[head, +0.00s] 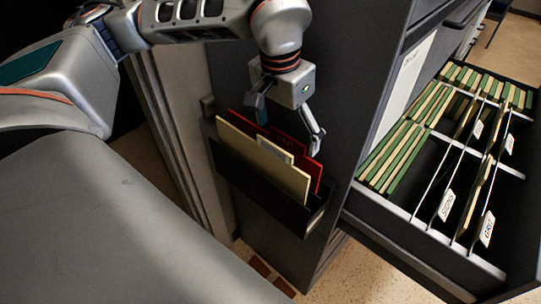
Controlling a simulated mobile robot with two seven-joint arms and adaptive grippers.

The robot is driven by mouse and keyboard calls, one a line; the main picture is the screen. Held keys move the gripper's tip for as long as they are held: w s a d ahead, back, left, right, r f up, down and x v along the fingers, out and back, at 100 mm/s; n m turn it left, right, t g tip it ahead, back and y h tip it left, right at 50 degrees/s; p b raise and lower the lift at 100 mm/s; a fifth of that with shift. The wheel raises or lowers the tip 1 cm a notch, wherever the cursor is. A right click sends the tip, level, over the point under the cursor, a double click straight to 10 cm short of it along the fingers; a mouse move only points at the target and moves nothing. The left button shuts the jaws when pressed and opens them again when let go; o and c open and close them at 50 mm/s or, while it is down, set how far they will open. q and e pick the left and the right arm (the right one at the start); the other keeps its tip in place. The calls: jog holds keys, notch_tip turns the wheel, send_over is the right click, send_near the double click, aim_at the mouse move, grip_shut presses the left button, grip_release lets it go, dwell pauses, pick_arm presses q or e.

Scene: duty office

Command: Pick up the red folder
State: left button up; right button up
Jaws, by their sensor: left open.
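The red folder (313,169) stands upright in a black wall holder (260,191) on the side of a dark cabinet. A cream folder (240,149) stands in front of it and hides most of it. Red shows along the top edge and at the right end. My left gripper (286,128) hangs just above the holder with its fingers spread, one over the left part of the folders and one by the red folder's right part. I cannot tell whether a finger touches it. My right gripper is not in view.
An open drawer (399,214) juts out at the right, with green and cream files and labelled dividers inside. The dark cabinet side (350,75) rises behind the gripper. Speckled floor (345,270) shows below.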

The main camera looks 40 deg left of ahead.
pick_arm(q)
jog(key=c, duration=1.5)
jog(key=shift+r, duration=0.15)
